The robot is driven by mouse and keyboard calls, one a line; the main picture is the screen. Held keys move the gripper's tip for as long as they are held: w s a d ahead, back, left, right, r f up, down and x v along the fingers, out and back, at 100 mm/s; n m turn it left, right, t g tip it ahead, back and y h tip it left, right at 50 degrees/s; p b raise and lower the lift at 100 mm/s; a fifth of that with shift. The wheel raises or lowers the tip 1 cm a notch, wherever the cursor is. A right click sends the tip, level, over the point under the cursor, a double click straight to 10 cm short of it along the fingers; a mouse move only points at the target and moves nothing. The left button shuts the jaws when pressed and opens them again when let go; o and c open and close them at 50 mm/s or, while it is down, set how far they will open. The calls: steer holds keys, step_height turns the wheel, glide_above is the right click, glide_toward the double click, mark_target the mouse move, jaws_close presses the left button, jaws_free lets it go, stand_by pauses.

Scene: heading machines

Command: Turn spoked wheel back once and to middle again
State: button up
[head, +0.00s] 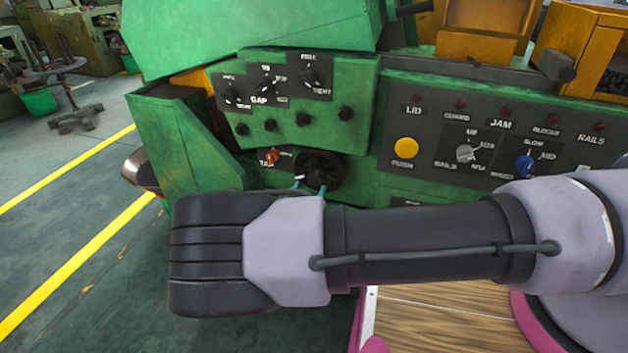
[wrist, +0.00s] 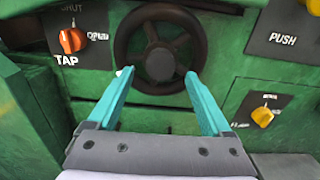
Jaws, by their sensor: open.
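The spoked wheel (wrist: 127,48) is a black handwheel on the green machine front, with spokes and a round hub. In the head view the wheel (head: 322,166) is partly hidden behind my arm. My gripper (wrist: 160,82) is open, its two teal fingers pointing at the lower part of the wheel, one toward each side of it. In the head view only the tips of the gripper (head: 309,187) show above my arm. I see nothing between the fingers but the wheel and green panel behind; whether a finger touches the rim I cannot tell.
An orange TAP knob (wrist: 72,40) sits left of the wheel. A yellow knob (wrist: 262,116) is at lower right, close to the right finger. A yellow PUSH button (head: 405,148) and a blue knob (head: 525,163) are on the right panel. Open floor lies at left.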

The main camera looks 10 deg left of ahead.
mark_target(314, 181)
steer(key=shift+w+d, duration=0.15)
steer(key=shift+w, duration=1.25)
steer(key=shift+w+d, duration=0.1)
steer(key=shift+w, duration=1.25)
jaws_close()
